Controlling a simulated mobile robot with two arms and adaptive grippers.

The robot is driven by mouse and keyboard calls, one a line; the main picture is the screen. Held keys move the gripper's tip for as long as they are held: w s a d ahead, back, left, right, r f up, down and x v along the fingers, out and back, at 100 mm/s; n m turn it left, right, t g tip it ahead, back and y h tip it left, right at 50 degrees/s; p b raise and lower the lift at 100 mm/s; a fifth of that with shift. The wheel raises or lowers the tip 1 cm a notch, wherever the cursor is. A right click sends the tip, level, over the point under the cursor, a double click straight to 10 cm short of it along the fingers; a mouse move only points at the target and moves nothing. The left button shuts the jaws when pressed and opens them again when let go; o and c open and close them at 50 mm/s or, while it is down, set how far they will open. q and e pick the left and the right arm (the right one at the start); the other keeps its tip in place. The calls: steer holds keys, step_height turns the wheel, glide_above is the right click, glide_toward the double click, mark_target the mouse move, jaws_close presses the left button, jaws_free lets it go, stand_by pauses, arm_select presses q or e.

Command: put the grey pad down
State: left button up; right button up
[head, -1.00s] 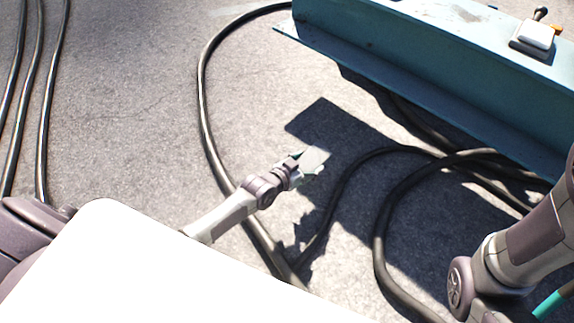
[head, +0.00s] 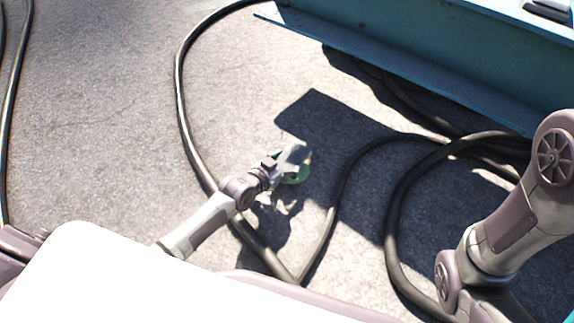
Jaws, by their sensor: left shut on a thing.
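My left gripper (head: 284,170) reaches in from the lower left on its arm and is shut on the grey pad (head: 294,153). The pad is a small, flat, light grey piece, tilted at the gripper's tip and partly covered by the fingers. A green part shows just beside it at the tip. The gripper and pad appear to be above the ground, over the edge of a dark shadow; the exact height is hard to tell. My right arm shows at the right, but its gripper is out of the picture.
A thick black cable (head: 181,95) loops over the grey pavement (head: 100,120) around the left gripper, with more coils at the right. A teal steel beam (head: 420,50) crosses the upper right. Open pavement lies to the left.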

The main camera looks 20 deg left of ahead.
arm_select(q)
steer(key=shift+f+b, duration=0.35)
steer(key=shift+f, duration=0.2)
steer(key=o, duration=1.1)
steer(key=shift+o, duration=0.2)
steer(key=shift+r, duration=0.1)
steer(key=shift+r+p, duration=0.35)
steer(key=shift+r, duration=0.05)
steer(key=p+v, duration=0.2)
steer(key=v, duration=0.1)
steer(key=p+v, duration=0.3)
steer(key=v, duration=0.1)
steer(key=p+v, duration=0.2)
steer(key=v, duration=0.1)
steer(key=shift+s+a+r+p, duration=0.1)
steer(key=shift+s+r+p, duration=0.05)
steer(key=shift+r+p, duration=0.25)
steer(key=shift+v, duration=0.75)
steer(key=shift+s+f, duration=0.1)
steer(key=shift+f, duration=0.1)
